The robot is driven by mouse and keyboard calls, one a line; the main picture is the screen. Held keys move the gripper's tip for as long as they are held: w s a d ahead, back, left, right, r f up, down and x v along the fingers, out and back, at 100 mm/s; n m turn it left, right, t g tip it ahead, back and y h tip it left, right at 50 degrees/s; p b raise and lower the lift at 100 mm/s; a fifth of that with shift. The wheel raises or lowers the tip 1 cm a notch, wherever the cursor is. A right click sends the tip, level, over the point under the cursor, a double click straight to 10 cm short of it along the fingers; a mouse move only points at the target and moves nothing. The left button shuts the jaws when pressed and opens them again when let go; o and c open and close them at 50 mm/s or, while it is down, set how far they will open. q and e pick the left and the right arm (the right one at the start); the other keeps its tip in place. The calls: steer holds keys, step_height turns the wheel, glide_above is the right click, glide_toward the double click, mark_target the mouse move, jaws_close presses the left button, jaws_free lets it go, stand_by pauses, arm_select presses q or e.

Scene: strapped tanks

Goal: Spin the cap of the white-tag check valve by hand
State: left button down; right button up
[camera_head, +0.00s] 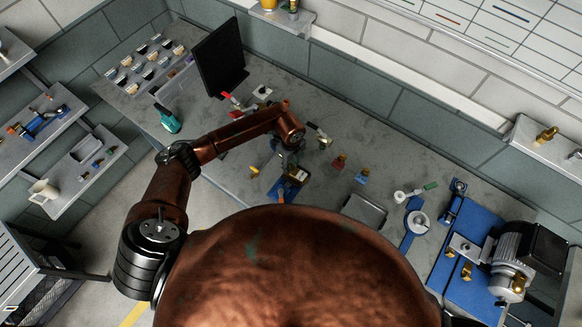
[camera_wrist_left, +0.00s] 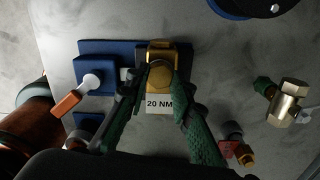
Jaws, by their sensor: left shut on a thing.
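My left gripper (camera_wrist_left: 160,82) has its two green-padded fingers closed around a brass hex-topped fitting (camera_wrist_left: 160,73) in the left wrist view. A white label (camera_wrist_left: 159,103) reading "20 NM" shows just below it, between the fingers. The brass fitting sits against a blue block fixture (camera_wrist_left: 97,70). I cannot tell for sure whether this fitting is the white-tag check valve. In the head view my left gripper (camera_head: 291,160) reaches down to the bench, and the fitting is mostly hidden there. My right gripper is not in view.
An orange-handled lever (camera_wrist_left: 69,102) stands left of the fingers. A brass valve with a green part (camera_wrist_left: 288,103) and a red-tagged fitting (camera_wrist_left: 240,150) lie to the right. On the bench are a grey tray (camera_head: 364,210), a dark monitor (camera_head: 220,58) and a motor on a blue plate (camera_head: 462,283).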

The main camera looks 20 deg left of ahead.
arm_select(q)
steer(key=n+p, duration=0.1)
steer(key=n, duration=0.1)
steer(key=shift+n, duration=0.3)
steer(key=shift+s, duration=0.1)
steer(key=shift+n+p, duration=0.55)
steer(key=shift+n, duration=0.25)
steer(key=c, duration=1.6)
jaws_free()
steer(key=shift+r, duration=0.1)
